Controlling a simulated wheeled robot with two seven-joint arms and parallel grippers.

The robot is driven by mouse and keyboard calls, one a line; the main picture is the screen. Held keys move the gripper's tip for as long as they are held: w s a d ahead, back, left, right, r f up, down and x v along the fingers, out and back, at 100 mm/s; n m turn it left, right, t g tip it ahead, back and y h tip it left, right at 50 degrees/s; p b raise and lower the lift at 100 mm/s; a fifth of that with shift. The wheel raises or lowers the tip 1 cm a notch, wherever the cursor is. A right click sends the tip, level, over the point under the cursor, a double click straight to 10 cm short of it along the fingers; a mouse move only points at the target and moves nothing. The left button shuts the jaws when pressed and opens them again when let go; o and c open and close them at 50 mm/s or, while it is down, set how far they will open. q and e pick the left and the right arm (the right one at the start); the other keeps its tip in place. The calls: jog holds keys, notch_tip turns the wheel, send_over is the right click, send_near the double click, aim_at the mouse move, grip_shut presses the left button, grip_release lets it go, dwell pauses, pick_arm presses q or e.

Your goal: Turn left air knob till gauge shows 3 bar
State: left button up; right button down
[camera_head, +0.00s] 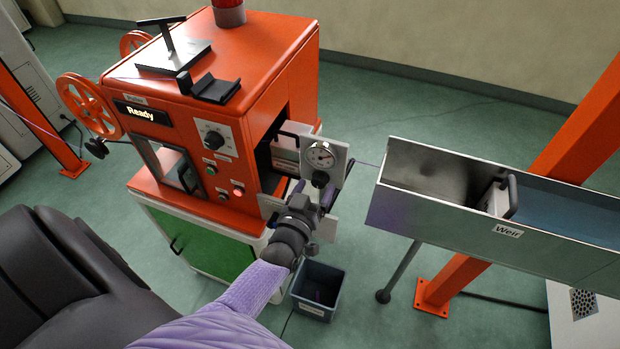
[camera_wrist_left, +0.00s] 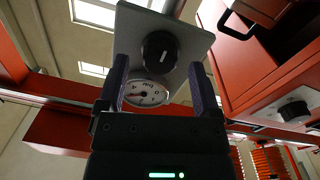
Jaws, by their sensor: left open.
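A pale plate on the right side of the orange machine bears a round white gauge (camera_head: 321,154) with a black air knob (camera_head: 320,179) below it. In the left wrist view the knob (camera_wrist_left: 159,52) shows between and beyond the fingertips, and the gauge (camera_wrist_left: 146,93) shows upside down behind the fingers. The gauge's needle is too small to read surely. My left gripper (camera_head: 314,194) is open, with its fingers (camera_wrist_left: 160,66) on either side of the knob's line; I cannot tell whether they touch it. My right gripper is out of view.
The orange machine (camera_head: 265,75) carries a "Ready" display (camera_head: 140,111), a front dial (camera_head: 212,138) and a lit red button (camera_head: 238,191). A metal trough (camera_head: 420,215) marked "Weir" stands to the right of the gripper. A grey bin (camera_head: 318,290) stands on the floor below.

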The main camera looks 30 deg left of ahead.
pick_arm(q)
jog(key=s+d, duration=0.2)
jog(key=s, duration=0.7)
jog(key=shift+p, duration=0.4)
jog(key=shift+s, duration=0.1)
